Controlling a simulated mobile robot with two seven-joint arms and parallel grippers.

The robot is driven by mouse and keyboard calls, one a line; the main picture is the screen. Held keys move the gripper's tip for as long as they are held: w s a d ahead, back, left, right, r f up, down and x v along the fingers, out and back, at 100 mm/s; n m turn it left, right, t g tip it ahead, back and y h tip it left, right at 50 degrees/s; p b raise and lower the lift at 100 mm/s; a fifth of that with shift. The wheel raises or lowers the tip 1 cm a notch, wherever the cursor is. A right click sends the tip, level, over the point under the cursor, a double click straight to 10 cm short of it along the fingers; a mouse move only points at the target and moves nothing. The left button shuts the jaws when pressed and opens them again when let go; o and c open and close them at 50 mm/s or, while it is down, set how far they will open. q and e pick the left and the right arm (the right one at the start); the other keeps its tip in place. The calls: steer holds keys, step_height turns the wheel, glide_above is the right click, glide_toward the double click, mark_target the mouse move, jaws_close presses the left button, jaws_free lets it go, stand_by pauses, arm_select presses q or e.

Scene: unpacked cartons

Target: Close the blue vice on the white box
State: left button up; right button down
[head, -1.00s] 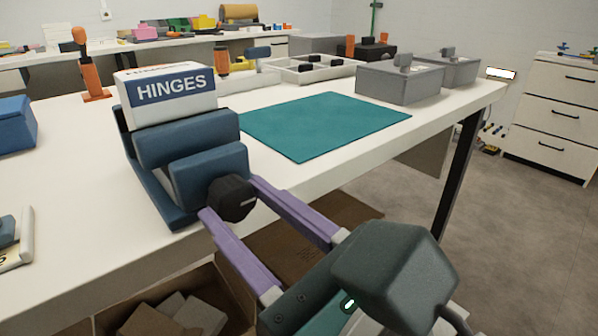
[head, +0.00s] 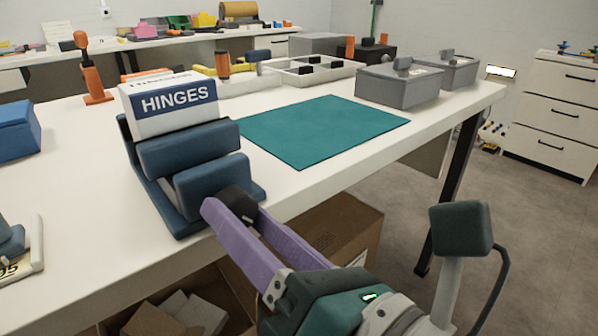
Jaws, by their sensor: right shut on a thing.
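The blue vice (head: 188,154) stands near the front edge of the white table. The white box (head: 168,102), marked HINGES on a blue band, sits upright between the vice's back jaw and its front blocks. I cannot tell whether the jaw touches it. The vice's black knob (head: 238,202) is at its front end. My left gripper is not in view.
A teal mat (head: 318,130) lies right of the vice. Grey boxes (head: 398,84) and a divided white tray (head: 310,70) stand behind it. An orange clamp (head: 93,80) and a blue box (head: 18,131) are on the left. Open cartons (head: 335,230) are below the table edge.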

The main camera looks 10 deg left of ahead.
steer(key=m+p, duration=0.1)
steer(key=m, duration=0.3)
steer(key=shift+r+m, duration=0.1)
steer(key=shift+m, duration=0.2)
steer(key=m+p, duration=0.1)
steer(key=m, duration=0.2)
steer(key=shift+m, duration=0.3)
steer(key=m+p, duration=0.1)
steer(key=m, duration=0.2)
steer(key=shift+r+m+p, duration=0.1)
steer(key=shift+m+p, duration=0.2)
steer(key=shift+p, duration=0.1)
steer(key=m+p, duration=0.1)
steer(key=m, duration=0.2)
steer(key=shift+m, duration=0.3)
steer(key=m+p, duration=0.1)
steer(key=m, duration=0.2)
steer(key=shift+m, duration=0.4)
steer(key=m+p, duration=0.1)
steer(key=m, duration=0.6)
steer(key=shift+m+p, duration=0.4)
steer(key=shift+m, duration=1.2)
